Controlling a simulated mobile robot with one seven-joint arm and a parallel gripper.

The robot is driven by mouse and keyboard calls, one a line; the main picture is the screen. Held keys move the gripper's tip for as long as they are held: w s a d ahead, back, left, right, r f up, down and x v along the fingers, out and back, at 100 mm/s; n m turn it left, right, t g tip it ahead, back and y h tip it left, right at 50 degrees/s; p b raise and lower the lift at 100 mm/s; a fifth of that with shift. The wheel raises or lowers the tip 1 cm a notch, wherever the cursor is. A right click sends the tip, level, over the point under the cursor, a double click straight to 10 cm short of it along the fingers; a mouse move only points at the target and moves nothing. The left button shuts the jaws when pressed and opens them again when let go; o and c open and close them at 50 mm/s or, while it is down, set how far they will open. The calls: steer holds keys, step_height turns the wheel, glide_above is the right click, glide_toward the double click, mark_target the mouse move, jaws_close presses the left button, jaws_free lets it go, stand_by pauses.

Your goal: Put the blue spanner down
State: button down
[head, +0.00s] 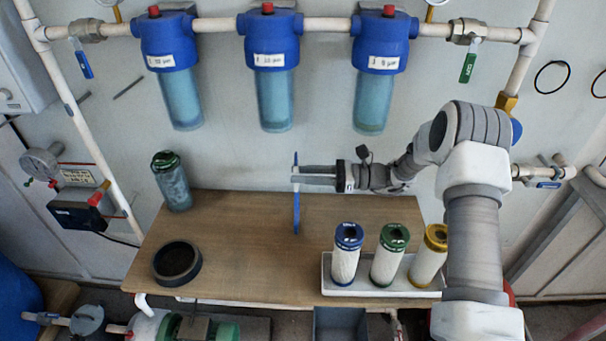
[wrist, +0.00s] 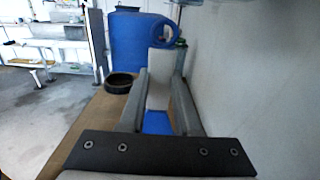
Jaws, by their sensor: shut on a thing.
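The blue spanner (head: 296,212) is seen edge-on in the head view, as a thin upright blue strip over the middle of the wooden bench (head: 235,225). My gripper (head: 295,178) reaches in from the right and is shut on it. The strip shows above and below the fingers. I cannot tell from this angle whether its lower end touches the bench. In the wrist view, my gripper's fingers (wrist: 160,80) point away from the camera, with a patch of blue low between them.
A dark round ring (head: 177,262) and a green-capped canister (head: 171,180) are on the bench's left. A white tray (head: 385,290) with three filter cartridges stands front right. Three blue filter housings (head: 270,70) hang on the wall behind. The bench's middle left is clear.

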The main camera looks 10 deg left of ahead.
steer(key=shift+w+f, duration=0.15)
steer(key=shift+f, duration=0.2)
steer(key=c, duration=0.6)
jaws_free()
steer(key=shift+r, duration=0.1)
